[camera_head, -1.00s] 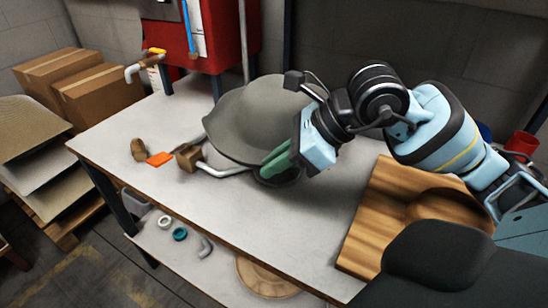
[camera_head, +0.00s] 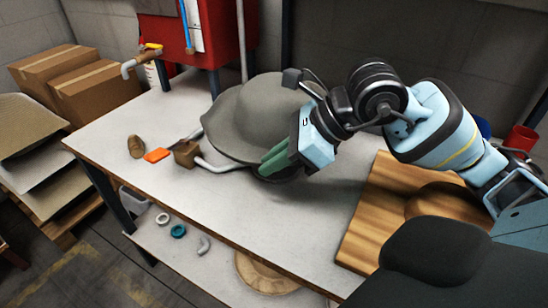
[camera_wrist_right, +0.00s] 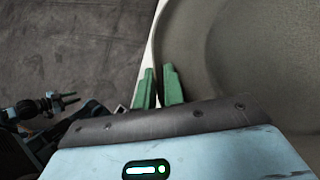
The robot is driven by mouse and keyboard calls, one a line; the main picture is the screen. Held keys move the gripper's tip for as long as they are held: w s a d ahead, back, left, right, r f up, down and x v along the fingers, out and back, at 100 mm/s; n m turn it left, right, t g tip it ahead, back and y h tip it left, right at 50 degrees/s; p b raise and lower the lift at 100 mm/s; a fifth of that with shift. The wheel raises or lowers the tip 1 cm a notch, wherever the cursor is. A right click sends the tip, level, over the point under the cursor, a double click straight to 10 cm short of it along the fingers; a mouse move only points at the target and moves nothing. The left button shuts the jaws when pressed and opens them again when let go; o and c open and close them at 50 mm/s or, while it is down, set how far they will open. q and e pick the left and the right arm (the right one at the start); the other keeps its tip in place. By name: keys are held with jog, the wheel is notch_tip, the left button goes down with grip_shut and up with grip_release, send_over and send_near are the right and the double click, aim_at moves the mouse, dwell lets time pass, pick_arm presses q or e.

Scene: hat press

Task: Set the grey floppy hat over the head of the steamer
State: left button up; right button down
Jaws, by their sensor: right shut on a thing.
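The grey floppy hat (camera_head: 262,112) is over the middle of the table, dome up and brim slightly tilted. My right gripper (camera_head: 277,160) has its green fingers shut on the near right side of the brim. In the right wrist view the green fingers (camera_wrist_right: 158,88) are close together at the edge of the hat (camera_wrist_right: 235,55). The steamer's head is not visible; the hat may hide it. A pale curved pipe (camera_head: 222,167) runs in under the brim, and a dark round shape shows below it.
A brown block (camera_head: 186,153), an orange piece (camera_head: 157,155) and a brown brush-like object (camera_head: 136,146) lie left of the hat. A wooden board with a round hollow (camera_head: 368,217) lies at the right. A red cabinet (camera_head: 217,40) stands behind. The table's front (camera_head: 270,222) is clear.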

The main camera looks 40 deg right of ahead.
jog(key=shift+f+b, duration=0.3)
jog(key=shift+f, duration=0.05)
dwell(0.3)
jog(key=c, duration=1.4)
grip_release()
jog(key=b+v, duration=0.1)
jog(key=v, duration=0.6)
jog(key=shift+s+d+r, duration=0.2)
